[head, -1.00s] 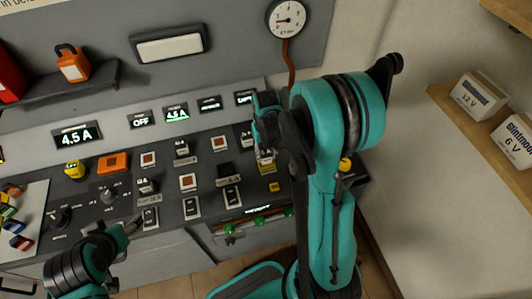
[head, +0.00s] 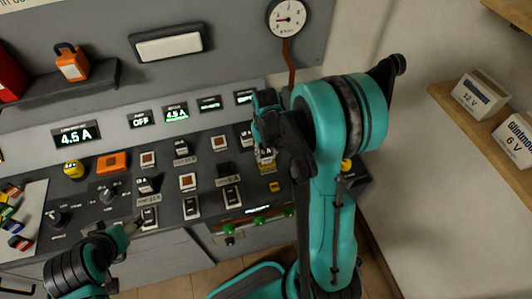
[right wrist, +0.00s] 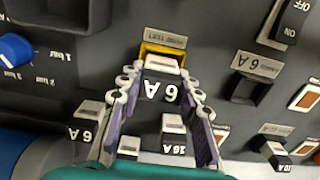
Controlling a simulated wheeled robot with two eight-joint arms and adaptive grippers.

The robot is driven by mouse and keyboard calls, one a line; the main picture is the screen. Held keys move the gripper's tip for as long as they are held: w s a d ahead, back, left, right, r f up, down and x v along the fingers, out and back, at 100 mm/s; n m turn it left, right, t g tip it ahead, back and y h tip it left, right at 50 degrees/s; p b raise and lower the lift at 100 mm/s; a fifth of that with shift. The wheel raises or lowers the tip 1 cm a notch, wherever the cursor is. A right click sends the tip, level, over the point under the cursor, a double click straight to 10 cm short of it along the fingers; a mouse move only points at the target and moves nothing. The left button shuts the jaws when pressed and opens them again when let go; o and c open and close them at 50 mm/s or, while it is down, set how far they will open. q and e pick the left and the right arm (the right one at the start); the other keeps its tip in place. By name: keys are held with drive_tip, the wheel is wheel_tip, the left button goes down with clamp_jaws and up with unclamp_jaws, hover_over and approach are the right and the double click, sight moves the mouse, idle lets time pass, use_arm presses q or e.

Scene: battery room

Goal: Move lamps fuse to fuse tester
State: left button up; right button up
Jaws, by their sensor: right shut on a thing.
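My right gripper (right wrist: 160,95) is shut on a black fuse (right wrist: 160,86) marked 6 A, with a pale end. The fuse's far end overlaps the yellow-framed fuse tester (right wrist: 150,49) in the right wrist view; I cannot tell how deep it sits. In the head view the right gripper (head: 266,146) is above the yellow tester (head: 268,168), partly hiding it. An empty black socket (right wrist: 250,89) shows beside a label reading 6 A. My left gripper (head: 133,226) is at the panel's lower left; its jaws are unclear.
Other fuses stand close by, one marked 6 A (right wrist: 87,122) and one marked 16 A (right wrist: 174,131). Rocker switches (head: 232,197) and a rotary knob (head: 108,193) are on the panel. A tray of coloured fuses (head: 32,215) lies at the left. Battery boxes (head: 479,94) sit on a shelf.

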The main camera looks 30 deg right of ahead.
sight(266, 151)
drive_tip(key=shift+f+b, duration=0.55)
drive_tip(key=o, duration=0.9)
drive_tip(key=shift+r+p, duration=4.05)
drive_tip(key=shift+r, duration=1.45)
